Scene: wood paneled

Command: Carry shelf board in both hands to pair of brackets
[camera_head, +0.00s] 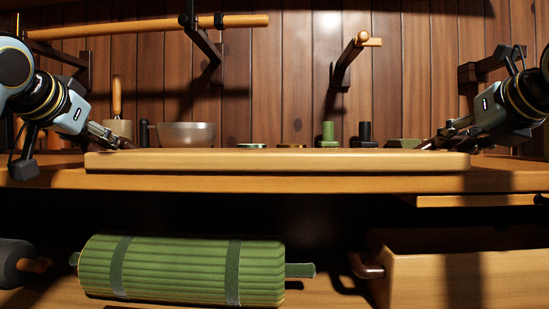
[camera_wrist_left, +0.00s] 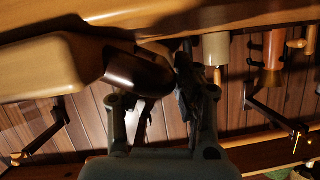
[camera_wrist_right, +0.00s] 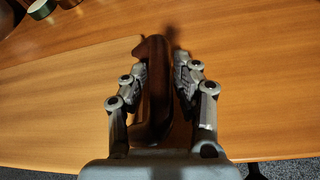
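The shelf board (camera_head: 280,161) is a long pale wooden board lying level along the front of the worktop. My left gripper (camera_head: 128,143) is at its left end and my right gripper (camera_head: 428,145) at its right end. In the left wrist view, a dark brown handle (camera_wrist_left: 140,72) at the board's end (camera_wrist_left: 40,68) overlaps one finger of my left gripper; its grip is unclear. In the right wrist view, a dark handle (camera_wrist_right: 156,90) lies between the spread fingers, with a narrow gap on the right. Wall brackets (camera_head: 200,45) (camera_head: 347,60) stick out behind.
On the worktop (camera_head: 300,180) behind the board stand a bowl (camera_head: 186,134), a green block (camera_head: 328,135), a dark block (camera_head: 365,135) and other small items. A wooden rod (camera_head: 150,26) crosses the wall. Below are a green ribbed roll (camera_head: 180,270) and a wooden box (camera_head: 470,280).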

